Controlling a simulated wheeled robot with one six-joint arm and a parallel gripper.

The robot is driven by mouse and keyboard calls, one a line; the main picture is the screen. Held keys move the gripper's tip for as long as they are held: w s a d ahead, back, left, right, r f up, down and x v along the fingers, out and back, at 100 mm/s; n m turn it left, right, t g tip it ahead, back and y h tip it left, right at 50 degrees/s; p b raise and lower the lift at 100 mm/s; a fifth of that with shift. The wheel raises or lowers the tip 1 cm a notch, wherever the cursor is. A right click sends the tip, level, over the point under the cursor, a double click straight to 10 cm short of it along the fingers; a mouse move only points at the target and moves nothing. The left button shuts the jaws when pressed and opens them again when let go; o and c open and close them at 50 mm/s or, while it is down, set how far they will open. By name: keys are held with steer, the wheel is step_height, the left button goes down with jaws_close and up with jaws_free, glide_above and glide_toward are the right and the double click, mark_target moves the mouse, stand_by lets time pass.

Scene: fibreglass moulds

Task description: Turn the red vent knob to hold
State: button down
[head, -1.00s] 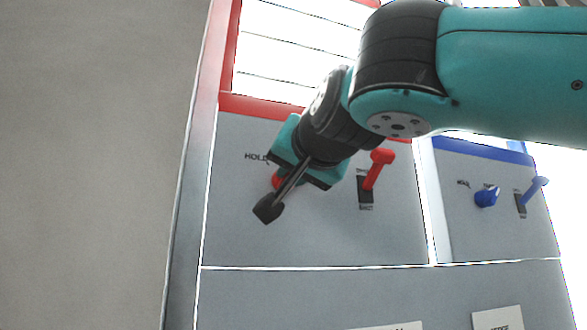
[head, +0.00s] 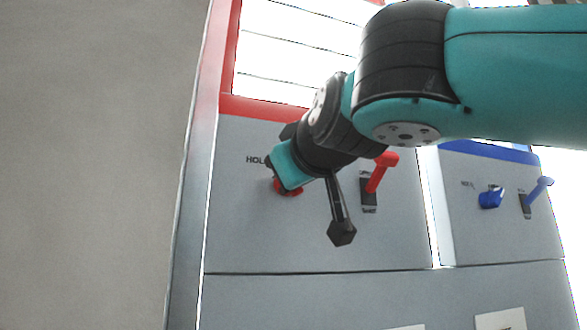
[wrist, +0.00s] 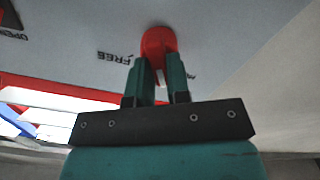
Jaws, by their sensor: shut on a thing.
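The red vent knob (head: 289,189) is on the grey panel, below and right of the "HOLD" lettering in the head view. Most of it is hidden there by my gripper (head: 283,182). In the wrist view the knob (wrist: 159,42) is at top centre. The two teal fingers of my gripper (wrist: 159,65) are shut on it, one on each side. The "FREE" label (wrist: 115,56) shows upside down to the left of the knob. A label to the right is mostly hidden by a finger. The knob's exact pointing direction is hard to tell.
A red lever (head: 379,172) stands close to the right of my wrist. A blue knob (head: 490,197) and a blue lever (head: 537,190) are on the neighbouring panel.

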steer(key=shift+s+r+n+p, duration=0.15)
steer(key=shift+n+p, duration=0.2)
steer(key=shift+n, duration=1.15)
steer(key=c, duration=1.1)
jaws_free()
steer(key=p+v, duration=0.5)
steer(key=v, duration=1.2)
